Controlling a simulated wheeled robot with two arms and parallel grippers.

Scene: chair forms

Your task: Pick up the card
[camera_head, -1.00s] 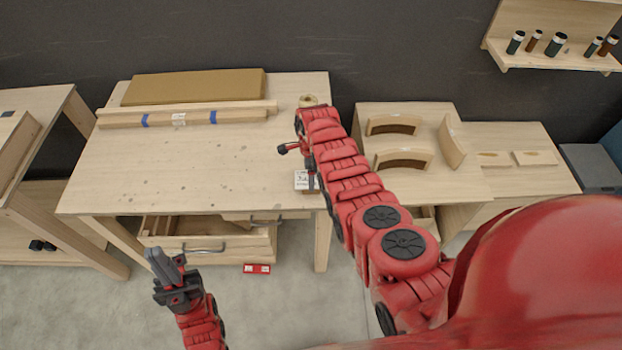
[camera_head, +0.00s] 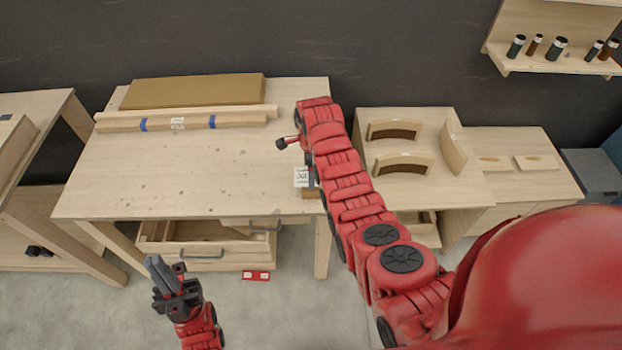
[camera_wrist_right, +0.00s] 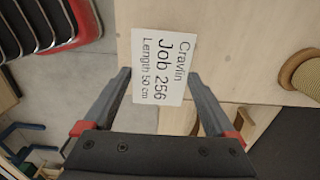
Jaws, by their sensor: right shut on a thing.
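The white card (camera_head: 301,177) with black print is at the front right of the workbench in the head view. In the right wrist view the card (camera_wrist_right: 163,68) reads "Cravlin Job 256 Length 50 cm". My right gripper (camera_wrist_right: 160,76) is shut on the card, with a finger at each side edge. In the head view my right gripper (camera_head: 312,178) is partly hidden by its own arm. My left gripper (camera_head: 163,272) hangs empty in front of the bench, away from the card; its finger gap is unclear.
The workbench (camera_head: 200,165) is mostly bare, with taped wooden lengths (camera_head: 180,122) and a brown board (camera_head: 195,91) at the back. A drawer (camera_head: 205,255) stands open below. A spool (camera_wrist_right: 302,75) shows in the wrist view. Curved wooden pieces (camera_head: 403,163) lie on the right table.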

